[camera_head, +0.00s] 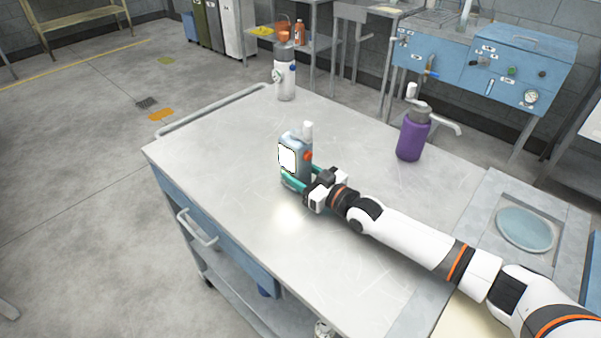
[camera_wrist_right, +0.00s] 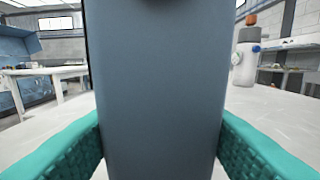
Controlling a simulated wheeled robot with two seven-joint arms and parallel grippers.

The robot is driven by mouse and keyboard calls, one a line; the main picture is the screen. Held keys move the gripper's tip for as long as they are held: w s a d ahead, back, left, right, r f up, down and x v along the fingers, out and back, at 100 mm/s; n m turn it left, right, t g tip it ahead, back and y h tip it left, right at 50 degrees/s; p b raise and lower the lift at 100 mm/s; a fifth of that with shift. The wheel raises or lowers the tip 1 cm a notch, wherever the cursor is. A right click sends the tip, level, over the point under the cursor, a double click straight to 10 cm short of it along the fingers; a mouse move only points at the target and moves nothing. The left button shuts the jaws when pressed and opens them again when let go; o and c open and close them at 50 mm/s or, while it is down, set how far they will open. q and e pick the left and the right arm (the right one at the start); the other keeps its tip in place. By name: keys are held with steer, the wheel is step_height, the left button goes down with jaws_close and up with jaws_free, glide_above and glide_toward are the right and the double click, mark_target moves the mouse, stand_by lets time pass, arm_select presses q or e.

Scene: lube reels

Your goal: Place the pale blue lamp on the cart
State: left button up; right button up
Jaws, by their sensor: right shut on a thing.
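The pale blue lamp (camera_head: 299,148) has a white lit panel, a white top and an orange-red knob. It stands upright at the middle of the cart's grey metal top (camera_head: 226,150); I cannot tell whether its base touches the top. My right gripper (camera_head: 297,183) is shut on the lamp's lower body, its teal fingers on either side. In the right wrist view the lamp's blue-grey body (camera_wrist_right: 155,100) fills the middle between the teal fingers (camera_wrist_right: 160,145). The lamp's lower front is partly hidden by the gripper. My left gripper is not in view.
A purple bottle with a spout (camera_head: 411,138) stands on the cart's right part. A white bottle with an orange top (camera_head: 286,75) stands at its far edge. A recessed round blue-grey dish (camera_head: 524,229) is at the right. The cart's left part is clear.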

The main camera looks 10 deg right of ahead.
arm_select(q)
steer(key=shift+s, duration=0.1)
arm_select(e)
steer(key=shift+r, duration=0.1)
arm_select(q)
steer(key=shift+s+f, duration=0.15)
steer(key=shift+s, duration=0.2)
arm_select(e)
steer(key=o, duration=1.2)
steer(key=shift+f, duration=0.2)
steer(key=shift+o, duration=0.2)
steer(key=shift+s+d+r, duration=0.1)
steer(key=shift+s+r, duration=0.1)
steer(key=shift+r, duration=0.05)
steer(key=p+v, duration=0.5)
steer(key=v, duration=0.5)
steer(key=shift+s+d, duration=0.2)
steer(key=shift+s, duration=0.15)
steer(key=shift+s+d+p, duration=0.25)
steer(key=shift+s+p, duration=0.1)
steer(key=shift+s, duration=0.05)
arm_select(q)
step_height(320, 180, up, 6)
arm_select(e)
steer(key=shift+f, duration=0.1)
